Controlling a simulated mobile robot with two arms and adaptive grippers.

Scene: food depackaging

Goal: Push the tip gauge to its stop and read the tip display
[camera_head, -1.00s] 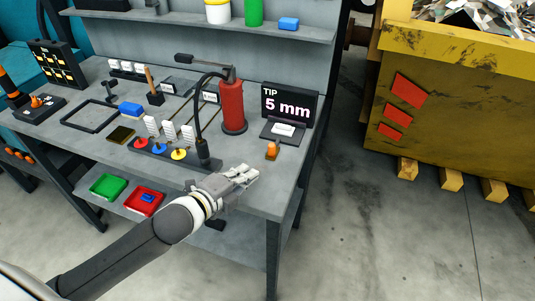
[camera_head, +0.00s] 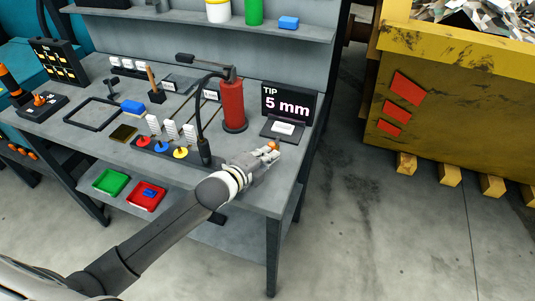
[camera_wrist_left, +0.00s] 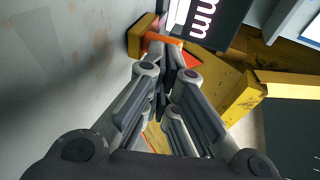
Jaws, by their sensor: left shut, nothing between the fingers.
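The tip display (camera_head: 290,103) is a black upright panel at the right back of the bench and reads "TIP 5 mm". A pale block (camera_head: 284,128) sits on its dark base. A small orange piece (camera_head: 274,146), which looks like the tip gauge, stands in front of the display, partly hidden by my fingers. My left gripper (camera_head: 270,155) is shut and empty, with its tips at the orange piece. In the left wrist view the orange piece (camera_wrist_left: 160,38) lies just beyond the fingertips; I cannot tell whether they touch. My right gripper is not in view.
A red cylinder (camera_head: 232,107) with a black hose and nozzle (camera_head: 204,152) stands left of my gripper. Red, blue and yellow knobs (camera_head: 162,147) lie further left. The bench's right front corner (camera_head: 265,205) is clear. A yellow scrap container (camera_head: 440,110) stands to the right.

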